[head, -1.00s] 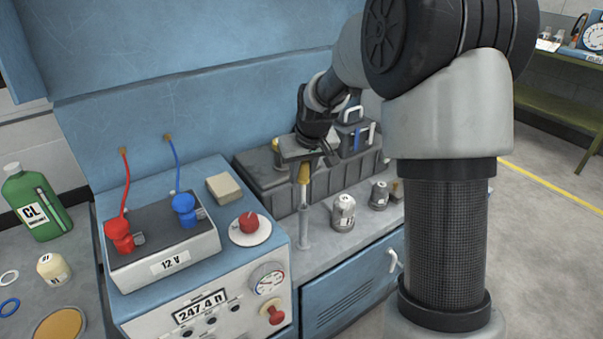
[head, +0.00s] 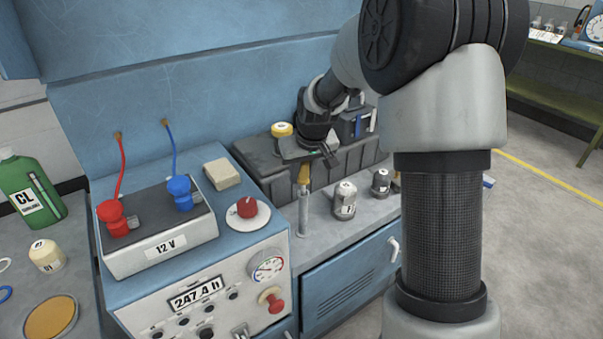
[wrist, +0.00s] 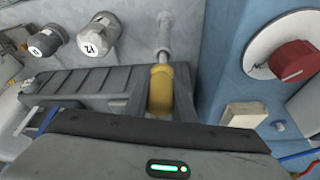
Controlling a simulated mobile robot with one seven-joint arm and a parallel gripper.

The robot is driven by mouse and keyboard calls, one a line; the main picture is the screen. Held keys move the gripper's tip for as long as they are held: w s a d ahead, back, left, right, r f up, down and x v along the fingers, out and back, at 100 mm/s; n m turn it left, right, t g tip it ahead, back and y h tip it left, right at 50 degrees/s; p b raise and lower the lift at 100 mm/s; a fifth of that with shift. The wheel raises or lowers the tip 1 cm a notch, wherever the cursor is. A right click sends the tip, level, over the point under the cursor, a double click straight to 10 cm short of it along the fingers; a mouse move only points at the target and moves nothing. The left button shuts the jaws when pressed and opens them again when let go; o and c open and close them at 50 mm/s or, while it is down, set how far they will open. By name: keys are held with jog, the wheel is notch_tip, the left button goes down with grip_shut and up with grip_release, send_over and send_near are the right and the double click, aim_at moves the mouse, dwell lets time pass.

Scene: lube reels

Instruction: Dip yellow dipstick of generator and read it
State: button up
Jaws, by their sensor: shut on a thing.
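The yellow dipstick handle (head: 303,173) stands upright above a thin grey metal tube (head: 303,215) on the grey ledge. My gripper (head: 304,166) is shut on the handle from above. In the wrist view the yellow handle (wrist: 161,90) sits between my fingers, with the grey tube (wrist: 164,38) beyond it. The handle's top is hidden by my gripper. I cannot tell how far the stick is inside the tube. The generator (head: 315,278) is the blue cabinet with a grey finned block (head: 257,172) behind the tube.
Two grey canisters (head: 344,203) (head: 380,182) stand right of the tube. A 12 V battery box (head: 160,240) with red and blue clamps, a red knob (head: 247,206) and a beige block (head: 221,174) are to the left. A yellow cap (head: 282,129) shows behind my gripper.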

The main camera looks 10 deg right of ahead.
jog(key=shift+f+b, duration=1.35)
jog(key=shift+f, duration=0.55)
notch_tip(320, 180, up, 18)
jog(key=p, duration=1.2)
jog(key=shift+p, duration=0.3)
jog(key=shift+f, duration=0.2)
